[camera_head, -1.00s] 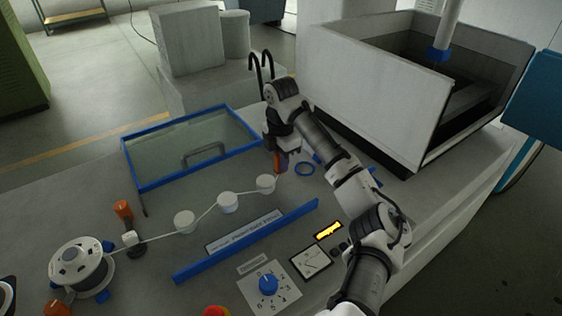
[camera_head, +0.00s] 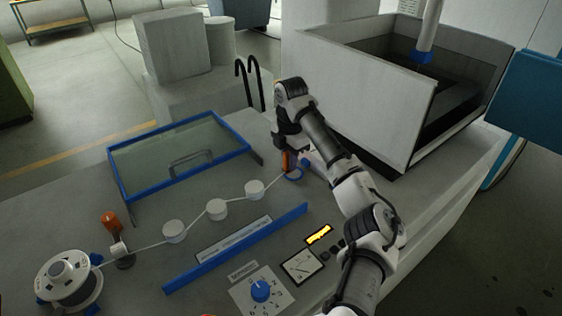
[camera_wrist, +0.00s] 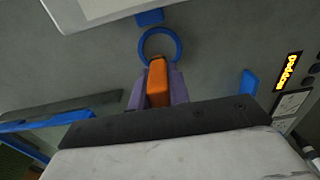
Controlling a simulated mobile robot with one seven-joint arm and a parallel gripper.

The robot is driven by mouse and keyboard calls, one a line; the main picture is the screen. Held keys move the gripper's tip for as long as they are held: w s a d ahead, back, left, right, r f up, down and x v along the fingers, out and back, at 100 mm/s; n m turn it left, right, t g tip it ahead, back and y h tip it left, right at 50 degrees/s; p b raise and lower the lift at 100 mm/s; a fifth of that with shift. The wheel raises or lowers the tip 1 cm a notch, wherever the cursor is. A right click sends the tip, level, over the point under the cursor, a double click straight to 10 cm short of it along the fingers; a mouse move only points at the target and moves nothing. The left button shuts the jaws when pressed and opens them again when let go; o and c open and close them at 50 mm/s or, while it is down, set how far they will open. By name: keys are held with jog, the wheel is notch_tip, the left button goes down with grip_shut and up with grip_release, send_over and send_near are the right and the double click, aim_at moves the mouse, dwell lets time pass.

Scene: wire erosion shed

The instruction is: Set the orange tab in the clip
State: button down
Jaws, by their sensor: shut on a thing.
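My gripper (camera_head: 287,154) is shut on the orange tab (camera_head: 286,163), which points down near the back of the bench. In the wrist view the orange tab (camera_wrist: 157,80) sits between two purple fingers. A blue ring (camera_head: 294,177) lies close by the tab; in the wrist view the ring (camera_wrist: 176,35) is just beyond the tab's tip. I cannot tell whether they touch. A small blue piece (camera_wrist: 150,17) shows beyond the ring against a pale block. I cannot tell which blue part is the clip. A thin wire runs from the rollers toward the tab.
A wire spool (camera_head: 68,279), an orange-topped post (camera_head: 111,224) and white rollers (camera_head: 217,210) line the bench. A blue-framed glass panel (camera_head: 180,157) lies at left. A blue bar (camera_head: 236,248) and dial (camera_head: 261,290) are in front. A large open tank (camera_head: 370,100) stands behind my arm.

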jog(key=shift+w+d, duration=0.4)
jog(key=shift+d, duration=0.35)
jog(key=shift+f, duration=0.4)
jog(key=shift+f, duration=0.3)
jog(key=c, duration=1.3)
grip_release()
jog(key=shift+o, duration=0.2)
jog(key=shift+r, duration=0.1)
